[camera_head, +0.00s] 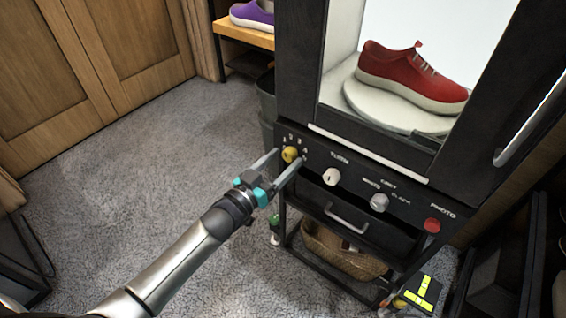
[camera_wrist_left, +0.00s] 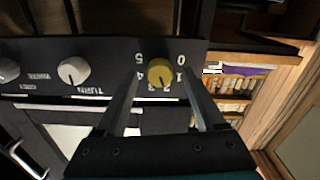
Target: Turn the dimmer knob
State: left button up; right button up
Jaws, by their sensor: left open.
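The dimmer knob is the yellow knob (camera_head: 290,154) at the left end of the black control panel, with numbers printed around it. In the left wrist view the yellow knob (camera_wrist_left: 160,72) shows between my fingers, with a dark pointer mark on its face. My left gripper (camera_head: 289,157) is open, with one finger on each side of the knob. It also shows in the left wrist view (camera_wrist_left: 162,95), with a gap between each finger and the knob. I cannot tell how deep the fingertips reach along the knob. My right gripper is not in view.
A white TURN knob (camera_head: 331,176), another pale knob (camera_head: 379,203) and a red PHOTO button (camera_head: 432,225) line the panel to the right. A red sneaker (camera_head: 412,77) sits on a white turntable (camera_head: 366,101) inside the booth. A drawer handle (camera_head: 346,217) juts out below.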

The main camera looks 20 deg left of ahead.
pick_arm(q)
jog(key=shift+w+d, duration=0.1)
jog(key=shift+w, duration=0.1)
jog(key=shift+c, duration=0.2)
grip_shut()
dwell(0.4)
